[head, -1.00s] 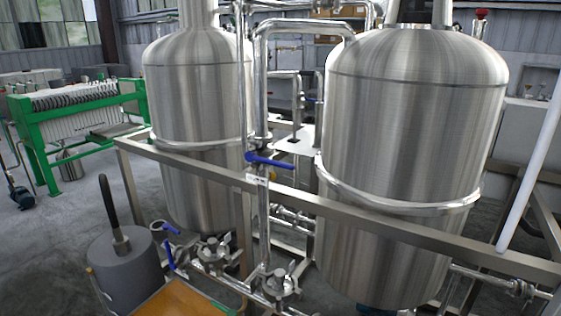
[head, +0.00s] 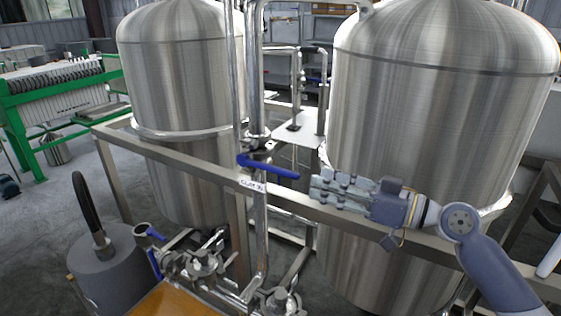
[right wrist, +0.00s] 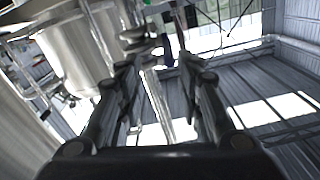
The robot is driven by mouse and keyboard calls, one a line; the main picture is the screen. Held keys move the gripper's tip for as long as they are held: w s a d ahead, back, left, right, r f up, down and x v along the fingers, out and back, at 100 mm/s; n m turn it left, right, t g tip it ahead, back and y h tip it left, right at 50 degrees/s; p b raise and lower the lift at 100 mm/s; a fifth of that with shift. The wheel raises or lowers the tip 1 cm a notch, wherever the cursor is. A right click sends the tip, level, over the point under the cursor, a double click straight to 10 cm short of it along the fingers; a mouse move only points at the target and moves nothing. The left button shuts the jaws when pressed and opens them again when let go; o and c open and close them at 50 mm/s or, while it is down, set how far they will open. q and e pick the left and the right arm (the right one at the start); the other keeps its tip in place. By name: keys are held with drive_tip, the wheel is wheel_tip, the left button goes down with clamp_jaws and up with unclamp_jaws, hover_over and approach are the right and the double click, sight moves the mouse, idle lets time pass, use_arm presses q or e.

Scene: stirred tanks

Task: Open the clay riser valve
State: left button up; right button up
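The clay riser valve has a blue lever handle (head: 270,168) on a vertical steel pipe (head: 261,220) between the two tanks. The lever lies across the pipe and points right, tilted slightly down. A white label (head: 252,184) with dark lettering sits just below it. My right gripper (head: 316,188) points left, its fingertips just right of the lever's free end. The right wrist view shows the fingers (right wrist: 160,64) spread with nothing gripped. A small blue piece (right wrist: 167,52) shows beyond them, apparently the lever. My left gripper is not in view.
A steel frame rail (head: 340,214) runs in front of the tanks, close under my right gripper. Large steel tanks stand at left (head: 180,90) and right (head: 430,120). Lower left are another blue-handled valve (head: 153,262) and a grey cylinder (head: 112,265).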

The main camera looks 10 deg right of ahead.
sight(283, 173)
drive_tip(key=w+a+p, duration=0.1)
drive_tip(key=a, duration=0.1)
drive_tip(key=a+p, duration=0.1)
drive_tip(key=w+a+r+p, duration=0.1)
drive_tip(key=a, duration=0.1)
drive_tip(key=shift+w+a+r, duration=0.1)
drive_tip(key=shift+w+a, duration=0.25)
drive_tip(key=p+x, duration=0.1)
drive_tip(key=x, duration=0.1)
drive_tip(key=shift+w+a, duration=0.2)
drive_tip(key=shift+w, duration=0.05)
drive_tip(key=shift+w+a+f+p, duration=0.25)
drive_tip(key=shift+w+a+p, duration=0.1)
drive_tip(key=shift+a, duration=0.15)
drive_tip(key=shift+f, duration=0.1)
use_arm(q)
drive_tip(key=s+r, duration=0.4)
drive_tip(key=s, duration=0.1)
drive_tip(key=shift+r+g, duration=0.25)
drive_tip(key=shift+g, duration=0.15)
use_arm(e)
clamp_jaws()
